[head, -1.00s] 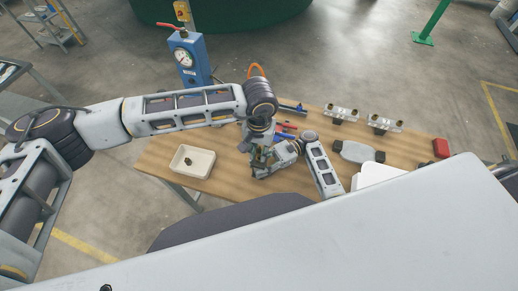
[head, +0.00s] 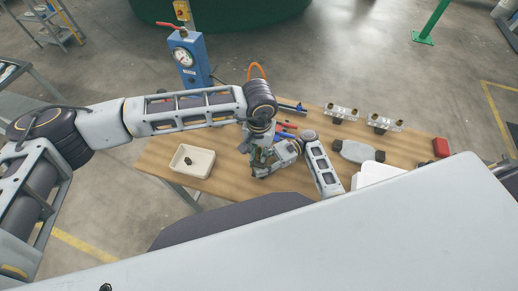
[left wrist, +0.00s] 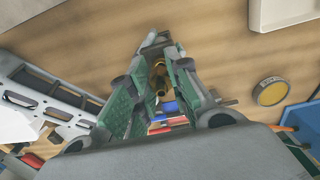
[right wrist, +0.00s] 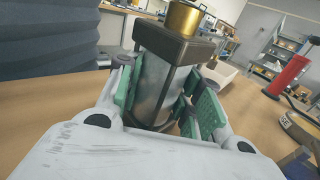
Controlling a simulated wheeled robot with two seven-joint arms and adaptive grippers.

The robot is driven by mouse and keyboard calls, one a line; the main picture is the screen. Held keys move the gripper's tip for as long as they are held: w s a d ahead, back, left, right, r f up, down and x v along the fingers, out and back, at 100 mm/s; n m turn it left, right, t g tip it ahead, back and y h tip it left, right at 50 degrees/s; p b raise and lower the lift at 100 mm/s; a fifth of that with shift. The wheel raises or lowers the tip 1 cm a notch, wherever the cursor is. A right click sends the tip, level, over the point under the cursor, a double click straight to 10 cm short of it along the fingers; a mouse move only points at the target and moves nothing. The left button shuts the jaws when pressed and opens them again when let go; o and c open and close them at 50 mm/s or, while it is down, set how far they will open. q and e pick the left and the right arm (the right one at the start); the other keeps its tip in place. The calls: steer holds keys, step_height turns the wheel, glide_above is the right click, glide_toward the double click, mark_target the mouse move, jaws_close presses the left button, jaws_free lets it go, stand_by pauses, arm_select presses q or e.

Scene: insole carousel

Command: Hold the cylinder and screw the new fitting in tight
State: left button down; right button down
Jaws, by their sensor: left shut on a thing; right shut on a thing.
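The cylinder (right wrist: 158,88) is a grey metal body with a dark square end cap, standing roughly upright in the right wrist view. My right gripper (right wrist: 165,110) is shut on it, its green pads on both sides of the body. A brass part (right wrist: 183,17) stands on the cap and is cut by the picture's top edge. In the left wrist view, my left gripper (left wrist: 160,72) is shut on a brass fitting (left wrist: 160,80) between its green pads. In the head view both grippers meet above the table, hiding most of the cylinder. How deep the fitting sits cannot be told.
A cream tray (head: 177,170) with a small dark piece (head: 189,160) stands on the wooden table (head: 222,187). A blue press with a gauge (head: 183,57) is behind. Clear blocks (head: 340,112), a grey case (head: 357,151) and a red box (head: 440,147) lie to the right. Tools lie behind the grippers.

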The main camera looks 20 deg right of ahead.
mark_target(259, 149)
arm_select(q)
steer(key=shift+f, duration=0.6)
steer(key=c, duration=1.3)
jaws_free()
steer(key=shift+o, duration=0.2)
steer(key=shift+r, duration=6)
steer(key=shift+c, duration=0.3)
